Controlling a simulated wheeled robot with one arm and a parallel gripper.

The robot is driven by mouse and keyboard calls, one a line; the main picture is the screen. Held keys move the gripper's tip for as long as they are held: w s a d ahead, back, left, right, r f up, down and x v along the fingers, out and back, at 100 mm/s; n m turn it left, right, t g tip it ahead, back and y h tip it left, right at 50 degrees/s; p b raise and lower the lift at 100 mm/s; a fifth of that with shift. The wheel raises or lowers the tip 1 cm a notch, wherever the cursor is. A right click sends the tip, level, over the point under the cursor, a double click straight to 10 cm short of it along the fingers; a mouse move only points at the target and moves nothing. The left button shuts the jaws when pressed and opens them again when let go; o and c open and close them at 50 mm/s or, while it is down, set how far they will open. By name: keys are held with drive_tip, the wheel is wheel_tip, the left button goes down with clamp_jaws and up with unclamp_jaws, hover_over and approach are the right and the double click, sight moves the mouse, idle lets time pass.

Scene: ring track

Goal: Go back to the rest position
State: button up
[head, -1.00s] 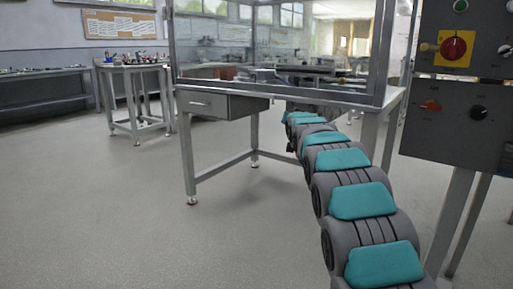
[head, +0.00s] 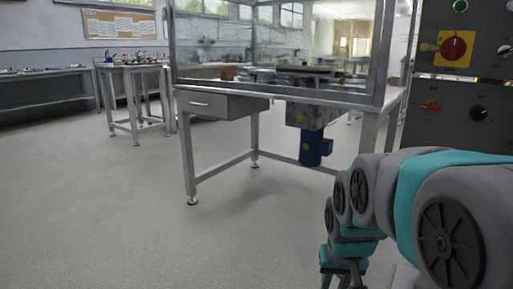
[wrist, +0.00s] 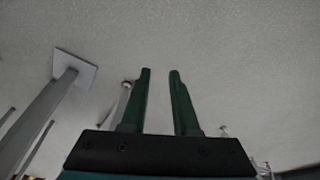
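My gripper (wrist: 160,74) shows in the wrist view with its two green fingers apart and nothing between them. Bare grey floor lies beyond the fingertips. In the head view my gripper (head: 342,280) hangs at the bottom edge, right of the middle, pointing down and partly cut off. My grey and teal arm is folded at the lower right of the head view.
A metal table (head: 219,178) with a glass enclosure and a blue motor (head: 312,150) under it stands ahead. A control panel (head: 462,100) with a red knob is at right. A small table (head: 133,68) stands at left. Open floor (head: 90,210) lies at left and front.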

drive_tip(key=s+f+n+g, duration=0.1)
drive_tip(key=s+f+g, duration=0.15)
drive_tip(key=s, duration=0.85)
drive_tip(key=s+f+g, duration=0.2)
drive_tip(key=s+f, duration=0.1)
drive_tip(key=s, duration=0.7)
wheel_tip(320, 180, up, 14)
drive_tip(key=p, duration=1.4)
drive_tip(key=shift+s+a+r, duration=0.2)
drive_tip(key=shift+a, duration=0.15)
